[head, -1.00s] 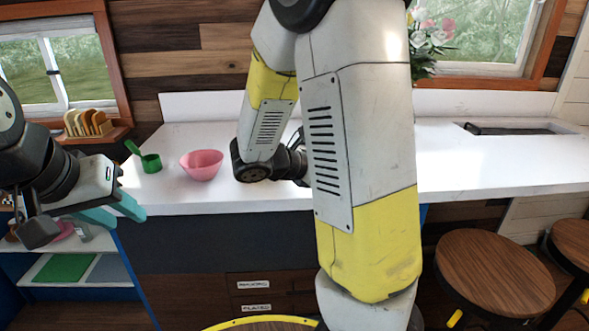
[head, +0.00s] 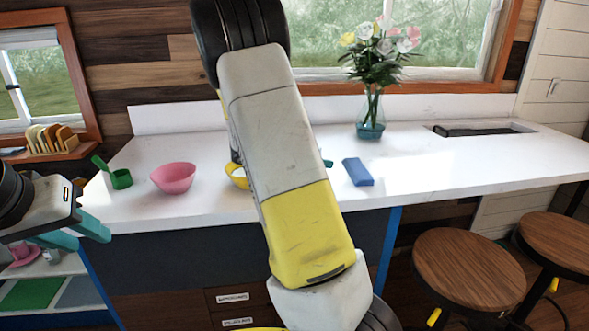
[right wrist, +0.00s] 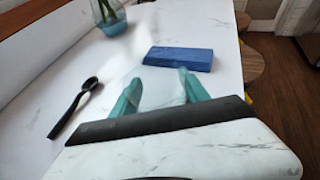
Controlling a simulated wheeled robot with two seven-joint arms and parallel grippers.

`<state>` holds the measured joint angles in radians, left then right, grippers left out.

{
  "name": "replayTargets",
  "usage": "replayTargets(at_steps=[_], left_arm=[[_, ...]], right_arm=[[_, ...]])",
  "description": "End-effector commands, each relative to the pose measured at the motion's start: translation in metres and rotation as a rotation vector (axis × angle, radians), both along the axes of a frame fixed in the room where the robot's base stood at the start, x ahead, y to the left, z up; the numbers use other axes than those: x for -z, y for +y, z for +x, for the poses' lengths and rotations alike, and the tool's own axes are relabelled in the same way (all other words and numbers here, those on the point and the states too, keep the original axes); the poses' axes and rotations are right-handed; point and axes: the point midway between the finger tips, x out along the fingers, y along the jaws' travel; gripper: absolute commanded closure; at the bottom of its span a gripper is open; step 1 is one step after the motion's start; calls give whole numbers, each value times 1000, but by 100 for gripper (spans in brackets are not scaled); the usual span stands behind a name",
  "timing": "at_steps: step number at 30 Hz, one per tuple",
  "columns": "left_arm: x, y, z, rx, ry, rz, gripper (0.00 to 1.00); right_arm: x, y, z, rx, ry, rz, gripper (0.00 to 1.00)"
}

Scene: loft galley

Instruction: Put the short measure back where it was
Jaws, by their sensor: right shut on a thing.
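My right gripper (right wrist: 160,90) is shut on a pale, see-through thing (right wrist: 162,88) between its teal fingers, over the white counter. It is blurred and faint, so I cannot tell for sure that it is the short measure. In the head view my right arm hides it; a bit of teal fingertip (head: 327,163) shows beside the arm. A green measuring cup (head: 121,179) with a handle stands on the counter at the left. My left gripper (head: 76,233) is open and empty in front of the counter's left end.
A blue block (head: 358,172) lies just beyond my right gripper. A vase of flowers (head: 370,130) stands behind it. A black spoon (right wrist: 75,108) lies to its left. A pink bowl (head: 173,178) and a yellow bowl (head: 237,176) stand further left.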

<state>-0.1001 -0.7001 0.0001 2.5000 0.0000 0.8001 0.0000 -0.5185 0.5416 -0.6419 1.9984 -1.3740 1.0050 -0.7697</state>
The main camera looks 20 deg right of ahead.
Motion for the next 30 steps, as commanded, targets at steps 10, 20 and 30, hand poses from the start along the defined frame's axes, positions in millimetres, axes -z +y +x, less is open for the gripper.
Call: replayTargets(at_steps=[10,20,30], left_arm=[[0,0,0,0,0,0,64],[0,0,0,0,0,0,64],[0,0,0,0,0,0,64]], right_arm=[[34,1,-1,0,0,0,94],[37,1,-2,0,1,0,33],[37,1,-1,0,1,0,25]])
